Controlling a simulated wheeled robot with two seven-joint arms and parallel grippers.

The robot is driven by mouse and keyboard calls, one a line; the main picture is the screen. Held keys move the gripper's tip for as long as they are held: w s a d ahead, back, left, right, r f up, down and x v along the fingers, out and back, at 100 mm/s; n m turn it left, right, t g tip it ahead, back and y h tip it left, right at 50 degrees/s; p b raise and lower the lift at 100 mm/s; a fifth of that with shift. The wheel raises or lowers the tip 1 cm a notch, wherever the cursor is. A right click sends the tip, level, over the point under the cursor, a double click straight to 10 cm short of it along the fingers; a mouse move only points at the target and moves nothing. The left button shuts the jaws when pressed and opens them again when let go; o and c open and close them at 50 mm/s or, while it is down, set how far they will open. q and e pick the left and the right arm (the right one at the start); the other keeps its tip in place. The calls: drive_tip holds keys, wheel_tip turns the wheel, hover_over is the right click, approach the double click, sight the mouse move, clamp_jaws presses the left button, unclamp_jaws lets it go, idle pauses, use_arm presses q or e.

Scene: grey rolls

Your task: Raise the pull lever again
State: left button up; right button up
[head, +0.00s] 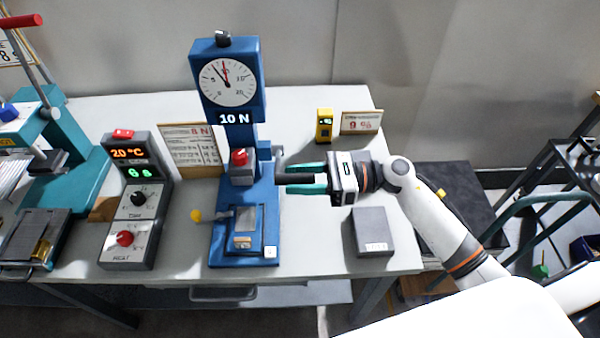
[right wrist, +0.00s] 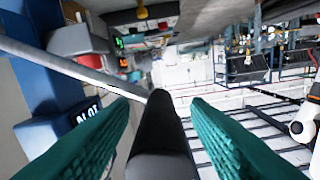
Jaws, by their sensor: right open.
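The blue press (head: 225,165) stands on the table with a round dial (head: 228,82) and a "10 N" label. A black handle (head: 292,179), apparently the pull lever's grip, is at the press's right side. In the right wrist view the black grip (right wrist: 160,135) lies between the fingers and meets a grey rod (right wrist: 85,76). My right gripper (head: 283,179) comes in from the right with its green fingers open, one on each side of the grip. Contact with the grip cannot be told. My left gripper is not in view.
A heater control box (head: 128,210) stands left of the press, with a teal machine (head: 75,160) farther left. A grey block (head: 371,231) lies on the table (head: 320,235) below my right gripper. A yellow meter (head: 324,125) and a small sign (head: 361,123) stand behind.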

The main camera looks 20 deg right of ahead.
drive_tip(key=shift+a, duration=0.1)
clamp_jaws()
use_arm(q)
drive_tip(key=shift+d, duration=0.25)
use_arm(e)
drive_tip(key=shift+r, duration=0.1)
